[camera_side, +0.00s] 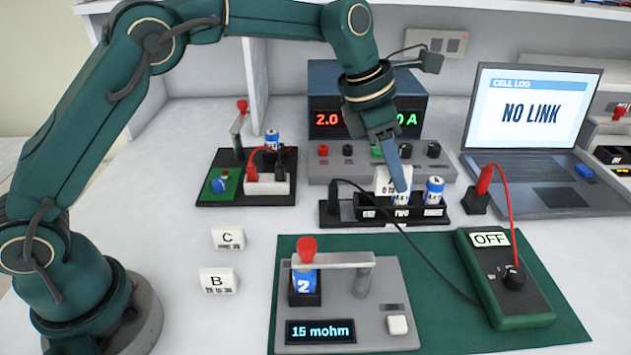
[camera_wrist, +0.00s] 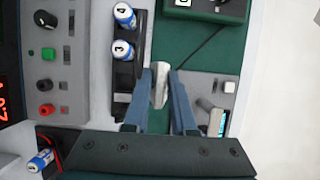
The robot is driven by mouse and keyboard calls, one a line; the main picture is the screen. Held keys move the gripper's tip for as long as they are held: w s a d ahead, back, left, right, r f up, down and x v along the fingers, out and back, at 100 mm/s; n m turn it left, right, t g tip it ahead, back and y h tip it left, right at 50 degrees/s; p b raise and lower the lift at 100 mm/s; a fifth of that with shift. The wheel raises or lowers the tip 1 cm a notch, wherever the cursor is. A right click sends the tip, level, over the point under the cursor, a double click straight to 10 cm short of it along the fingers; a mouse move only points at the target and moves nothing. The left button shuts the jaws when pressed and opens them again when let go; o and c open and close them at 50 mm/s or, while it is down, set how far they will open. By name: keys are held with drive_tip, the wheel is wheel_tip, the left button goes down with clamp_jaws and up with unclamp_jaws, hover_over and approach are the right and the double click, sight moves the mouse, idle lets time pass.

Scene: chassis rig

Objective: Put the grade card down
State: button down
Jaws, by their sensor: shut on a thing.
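My gripper (camera_side: 401,188) is shut on a white grade card (camera_side: 382,178), which shows an A in the side view. The card appears edge-on between the fingertips (camera_wrist: 161,72) in the wrist view, as a pale upright piece (camera_wrist: 160,88). In the side view the card and fingers overlap the black cell rack (camera_side: 375,212); in the wrist view they are beside it. I cannot tell the card's exact height. Two more grade cards, C (camera_side: 228,239) and B (camera_side: 218,281), stand on the white table to the left.
The rack holds blue-white cells (camera_wrist: 124,14) (camera_wrist: 123,50). A tester (camera_side: 380,300) with a cell in it reads 15 mohm on the green mat (camera_side: 560,300). A meter (camera_side: 505,280) reads OFF. A power supply (camera_side: 325,170) and laptop (camera_side: 525,125) stand behind. Table is clear around B and C.

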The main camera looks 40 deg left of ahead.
drive_tip(key=d+f, duration=0.2)
drive_tip(key=d, duration=0.2)
drive_tip(key=d+f, duration=0.2)
drive_tip(key=d, duration=0.1)
drive_tip(key=s+d+f, duration=0.1)
drive_tip(key=d+f, duration=0.2)
drive_tip(key=d, duration=0.1)
drive_tip(key=shift+s+d+f, duration=0.1)
drive_tip(key=shift+d, duration=0.2)
drive_tip(key=shift+f, duration=2.05)
drive_tip(key=shift+f, duration=0.1)
drive_tip(key=c, duration=0.7)
unclamp_jaws()
